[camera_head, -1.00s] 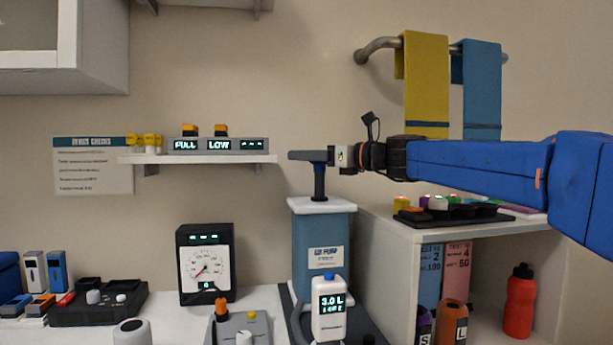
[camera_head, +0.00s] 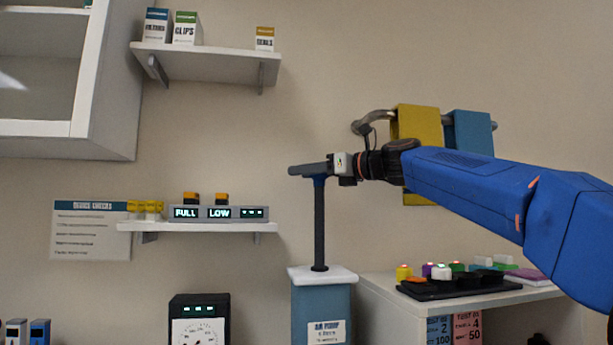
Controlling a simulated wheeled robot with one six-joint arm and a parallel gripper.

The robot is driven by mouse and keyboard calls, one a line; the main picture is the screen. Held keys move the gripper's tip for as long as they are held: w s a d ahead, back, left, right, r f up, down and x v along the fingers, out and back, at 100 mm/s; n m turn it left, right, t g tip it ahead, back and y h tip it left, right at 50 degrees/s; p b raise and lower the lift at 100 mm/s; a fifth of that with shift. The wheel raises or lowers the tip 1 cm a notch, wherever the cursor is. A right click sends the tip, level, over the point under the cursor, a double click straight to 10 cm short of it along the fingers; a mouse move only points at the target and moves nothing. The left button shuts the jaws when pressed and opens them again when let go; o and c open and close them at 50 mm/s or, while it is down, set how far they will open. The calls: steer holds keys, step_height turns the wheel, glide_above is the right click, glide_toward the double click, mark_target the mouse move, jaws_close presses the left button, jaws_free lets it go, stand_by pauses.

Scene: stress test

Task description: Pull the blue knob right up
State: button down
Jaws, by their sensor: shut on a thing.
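The blue-grey knob (camera_head: 303,171) is a crossbar handle on top of a tall dark rod (camera_head: 319,228). The rod stands upright out of the white lid (camera_head: 320,277) of the blue air pump (camera_head: 312,307), with a long length of it exposed. My gripper (camera_head: 328,168) reaches in from the right and is shut on the right part of the knob. The fingertips partly hide that end of the handle. The lower part of the pump is below the picture.
A low shelf (camera_head: 260,227) with displays reading FULL and LOW is left of the rod. An upper shelf (camera_head: 260,53) carries small boxes. Yellow (camera_head: 418,125) and blue towels hang on a rail behind my arm. A dark tray (camera_head: 455,291) sits on the cabinet at right.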

steer(key=shift+d+r, duration=0.1)
steer(key=shift+r, duration=0.35)
steer(key=c, duration=1.3)
jaws_free()
steer(key=shift+o, duration=1.1)
steer(key=shift+f, duration=0.15)
steer(key=v, duration=1.7)
steer(key=shift+s+d, duration=0.1)
steer(key=shift+d, duration=0.1)
